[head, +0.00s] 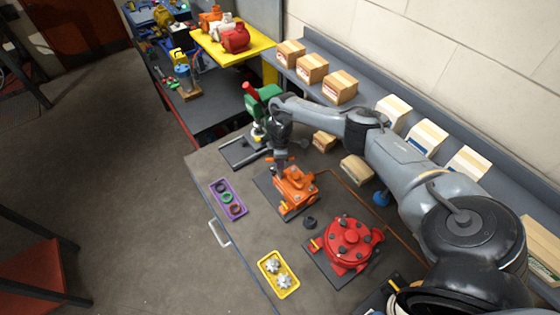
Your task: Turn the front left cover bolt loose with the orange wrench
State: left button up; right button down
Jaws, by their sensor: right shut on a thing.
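An orange machine (295,188) with several bolts on its cover stands on a dark plate near the middle of the bench. My right gripper (280,158) points down just behind and above it. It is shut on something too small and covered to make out. I cannot pick out the orange wrench for certain, nor tell which bolt is the front left cover bolt. I cannot tell whether the gripper or what it holds touches the machine. My left gripper is out of view.
A red round machine (350,243) stands nearer on the bench. A purple tray (241,208) with rings and a yellow tray (288,292) with metal parts lie along the front edge. A green machine (262,98) stands behind my gripper. Boxes line the back shelf.

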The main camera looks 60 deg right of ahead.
jog(key=shift+f, duration=0.15)
jog(key=shift+f+b, duration=0.65)
jog(key=shift+f, duration=0.35)
jog(key=shift+b, duration=0.3)
